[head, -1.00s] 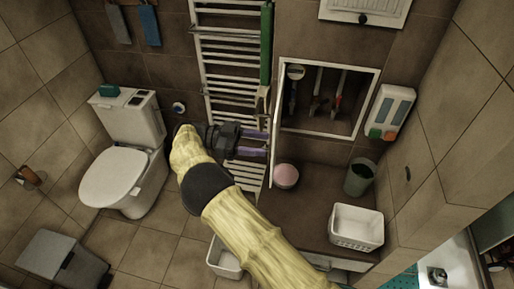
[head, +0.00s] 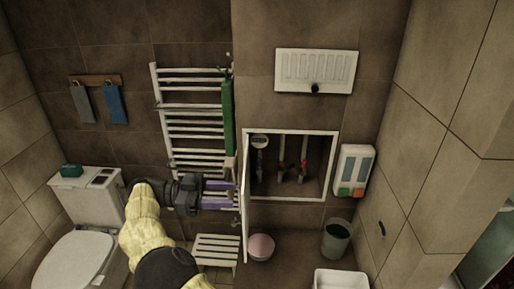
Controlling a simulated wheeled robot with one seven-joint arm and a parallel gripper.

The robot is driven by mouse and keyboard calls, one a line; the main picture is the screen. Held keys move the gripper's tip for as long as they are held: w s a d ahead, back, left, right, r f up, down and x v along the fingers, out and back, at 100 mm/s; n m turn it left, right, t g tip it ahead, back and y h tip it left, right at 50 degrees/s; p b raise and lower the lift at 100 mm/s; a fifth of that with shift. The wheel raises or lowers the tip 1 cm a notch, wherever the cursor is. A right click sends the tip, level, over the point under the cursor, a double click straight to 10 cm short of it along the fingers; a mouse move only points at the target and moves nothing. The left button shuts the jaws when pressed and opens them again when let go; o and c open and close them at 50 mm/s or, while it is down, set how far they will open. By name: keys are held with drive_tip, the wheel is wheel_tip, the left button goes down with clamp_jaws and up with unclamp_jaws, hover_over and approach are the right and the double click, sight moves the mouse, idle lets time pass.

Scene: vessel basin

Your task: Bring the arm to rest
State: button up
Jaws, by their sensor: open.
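My gripper (head: 219,194) is open, with its two purple-lined fingers pointing right. Nothing shows between the fingers. It is in front of the lower part of the white towel rail (head: 193,130), just left of the edge of the open cabinet door (head: 246,195). I cannot tell whether the fingertips touch the door. My arm, in a pale yellow sleeve, reaches up from the bottom of the head view.
An open wall recess (head: 290,165) holds pipes and valves. A toilet (head: 75,262) is at left, and a white slatted stool (head: 215,250) stands below my gripper.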

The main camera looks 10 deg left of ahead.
wheel_tip(320, 180, up, 10)
drive_tip(key=p, duration=1)
